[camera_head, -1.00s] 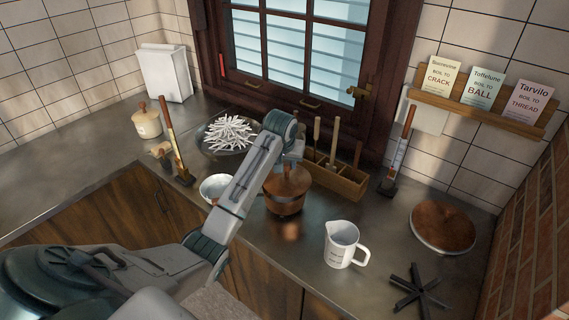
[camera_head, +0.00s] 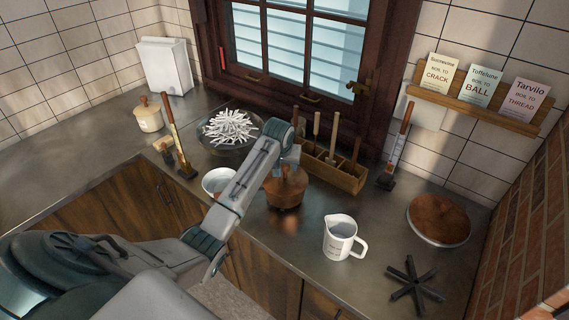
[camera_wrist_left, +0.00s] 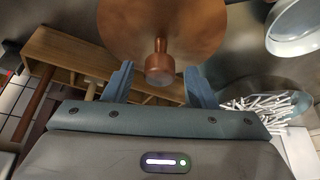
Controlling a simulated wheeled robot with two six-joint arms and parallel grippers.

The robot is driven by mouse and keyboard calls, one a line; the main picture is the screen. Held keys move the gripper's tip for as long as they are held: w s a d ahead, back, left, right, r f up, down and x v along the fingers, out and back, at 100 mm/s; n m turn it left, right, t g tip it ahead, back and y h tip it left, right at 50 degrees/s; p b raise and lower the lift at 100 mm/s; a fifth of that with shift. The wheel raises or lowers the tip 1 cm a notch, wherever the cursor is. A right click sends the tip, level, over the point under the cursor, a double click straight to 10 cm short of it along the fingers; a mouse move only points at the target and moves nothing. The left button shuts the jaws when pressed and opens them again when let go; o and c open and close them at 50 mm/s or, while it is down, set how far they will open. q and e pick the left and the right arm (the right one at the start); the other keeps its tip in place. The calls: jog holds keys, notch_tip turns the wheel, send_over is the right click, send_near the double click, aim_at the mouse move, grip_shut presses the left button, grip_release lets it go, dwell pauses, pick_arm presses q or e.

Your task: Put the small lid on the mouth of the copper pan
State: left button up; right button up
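The copper pan (camera_head: 285,196) stands on the counter below the window. In the left wrist view a round copper lid (camera_wrist_left: 160,18) with a turned knob is seen from above. It appears to sit over the pan's mouth; whether it is seated evenly I cannot tell. My left gripper (camera_head: 287,168) is just above the pan. In the left wrist view its two blue fingers (camera_wrist_left: 158,75) are spread, one on each side of the knob, with gaps showing. My right gripper is not in view.
A white bowl (camera_head: 217,182) stands left of the pan, and a wooden tool box (camera_head: 335,178) is behind it at right. A white jug (camera_head: 340,240), a dark star-shaped trivet (camera_head: 415,284) and a round brown-topped piece (camera_head: 440,220) lie to the right. A bowl of white sticks (camera_head: 229,131) is behind.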

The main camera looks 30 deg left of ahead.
pick_arm(q)
jog(key=shift+r, duration=0.15)
jog(key=shift+s+r, duration=0.1)
jog(key=shift+r, duration=0.1)
jog(key=b+v, duration=0.5)
jog(key=v, duration=0.6)
jog(key=shift+r, duration=0.25)
jog(key=shift+s, duration=0.15)
